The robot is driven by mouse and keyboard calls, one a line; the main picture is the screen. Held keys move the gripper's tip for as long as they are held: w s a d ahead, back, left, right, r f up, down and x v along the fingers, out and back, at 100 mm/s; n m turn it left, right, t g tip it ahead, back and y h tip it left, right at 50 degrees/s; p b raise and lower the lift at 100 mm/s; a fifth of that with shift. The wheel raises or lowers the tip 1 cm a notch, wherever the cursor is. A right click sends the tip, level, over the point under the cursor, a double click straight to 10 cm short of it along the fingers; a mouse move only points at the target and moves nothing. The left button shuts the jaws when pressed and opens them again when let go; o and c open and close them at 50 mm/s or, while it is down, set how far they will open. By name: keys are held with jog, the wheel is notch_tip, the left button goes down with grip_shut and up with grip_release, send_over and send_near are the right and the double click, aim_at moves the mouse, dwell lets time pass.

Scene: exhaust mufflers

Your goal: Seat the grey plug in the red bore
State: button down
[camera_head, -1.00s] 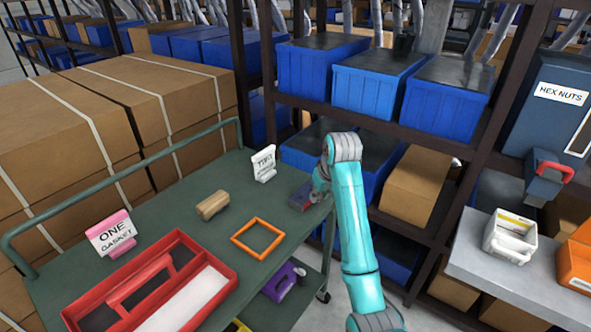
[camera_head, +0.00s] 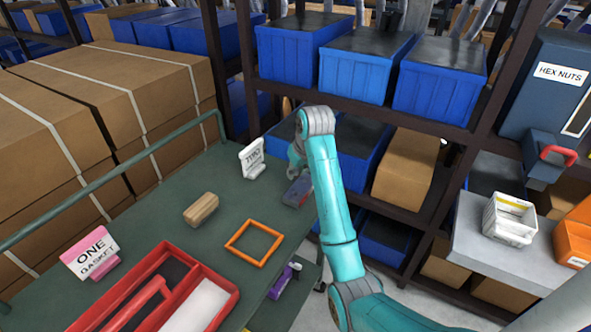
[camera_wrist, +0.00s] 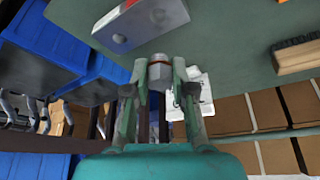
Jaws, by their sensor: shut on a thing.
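My gripper (camera_wrist: 168,88) is shut on a grey plug (camera_wrist: 160,70) with a copper-coloured band at its side, in the wrist view. In the head view my gripper (camera_head: 295,158) is over the far right end of the green cart, just behind a small grey block (camera_head: 299,191) with a reddish side. The wrist view shows this block (camera_wrist: 120,38) ahead and to the left of the plug, apart from it, with a small round hole in its grey face. I cannot make out a red bore clearly. The plug is hidden in the head view.
On the green cart (camera_head: 170,235) are a white sign (camera_head: 251,160), a tan block (camera_head: 201,209), an orange frame (camera_head: 254,243), a pink-topped sign (camera_head: 92,254) and a red tray (camera_head: 226,291). Shelves with blue bins (camera_head: 355,68) stand close behind my arm.

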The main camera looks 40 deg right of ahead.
jog(key=shift+f, duration=2.8)
jog(key=shift+f, duration=0.85)
jog(key=c, duration=0.9)
grip_release()
jog(key=v, duration=0.7)
jog(key=shift+s+r, duration=0.1)
jog(key=shift+r, duration=0.1)
